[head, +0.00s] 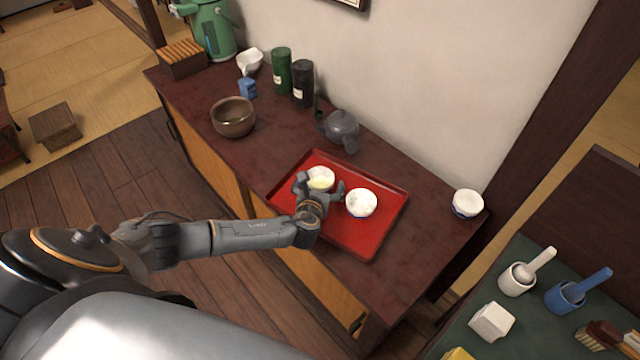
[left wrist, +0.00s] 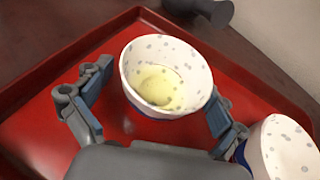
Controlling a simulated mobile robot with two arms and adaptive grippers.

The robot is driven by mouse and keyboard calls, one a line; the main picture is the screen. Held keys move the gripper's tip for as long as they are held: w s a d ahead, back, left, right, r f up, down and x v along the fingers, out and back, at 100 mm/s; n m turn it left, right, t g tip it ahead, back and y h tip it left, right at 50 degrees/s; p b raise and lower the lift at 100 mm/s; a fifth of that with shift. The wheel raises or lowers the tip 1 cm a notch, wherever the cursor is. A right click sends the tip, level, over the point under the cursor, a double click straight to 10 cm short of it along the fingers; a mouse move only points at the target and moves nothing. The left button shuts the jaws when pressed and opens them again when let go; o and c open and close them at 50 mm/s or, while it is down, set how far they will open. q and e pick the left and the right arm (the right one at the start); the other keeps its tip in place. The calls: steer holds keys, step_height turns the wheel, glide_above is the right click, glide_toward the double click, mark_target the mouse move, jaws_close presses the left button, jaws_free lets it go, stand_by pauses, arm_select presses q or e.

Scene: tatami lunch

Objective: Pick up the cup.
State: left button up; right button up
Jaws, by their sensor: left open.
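A white speckled cup with pale yellow-green liquid (head: 321,178) stands upright on the red tray (head: 365,243). My left gripper (head: 319,190) is over the tray at this cup and partly hides it in the head view. My right gripper is not in view.
A grey teapot (head: 342,127) stands behind the tray. A brown bowl (head: 233,117), dark green canister (head: 282,70) and black canister (head: 303,83) stand to the left. Another white cup (head: 468,203) is at the counter's right end. The counter right of the tray is mostly bare.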

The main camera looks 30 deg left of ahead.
arm_select(q)
steer(key=shift+c, duration=0.4)
steer(key=c, duration=1.3)
steer(key=shift+r, duration=0.2)
